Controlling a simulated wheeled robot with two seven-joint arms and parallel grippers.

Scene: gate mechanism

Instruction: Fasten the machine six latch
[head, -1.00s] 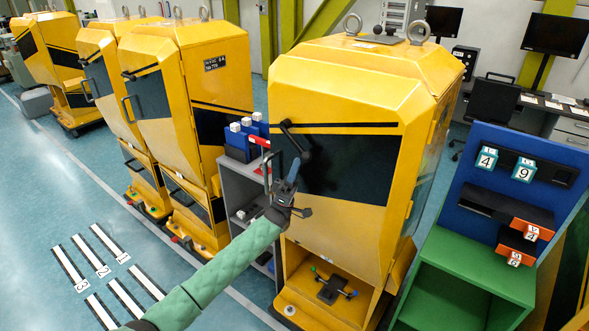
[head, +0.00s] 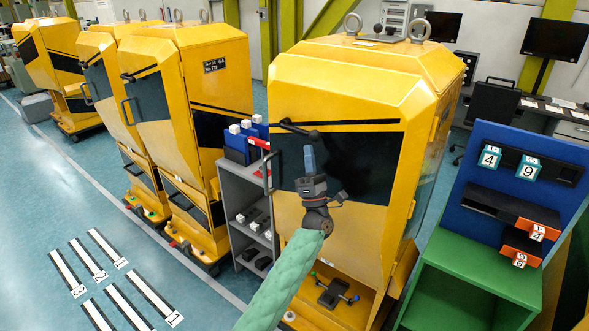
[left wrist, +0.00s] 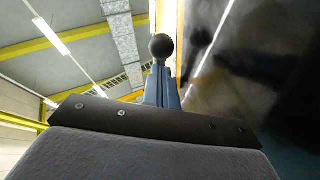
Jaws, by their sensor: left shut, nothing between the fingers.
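The nearest yellow machine (head: 345,75) stands in the centre of the head view; no number can be read on it. Its latch is a black lever (head: 300,128) on the dark front panel, slanting slightly down to the right to a ball end. My left gripper (head: 309,150) is shut and empty, its blue fingers pointing up just below the ball end. In the left wrist view the black ball (left wrist: 160,46) shows right beyond the blue fingertips (left wrist: 162,75). I cannot tell whether they touch. My right gripper is not in view.
A grey shelf unit (head: 236,187) with blue bins stands left of the machine, and a vertical door handle (head: 267,172) is near its left edge. A green and blue stand (head: 470,270) with numbered blocks is at right. Other yellow machines (head: 165,100) stand at left.

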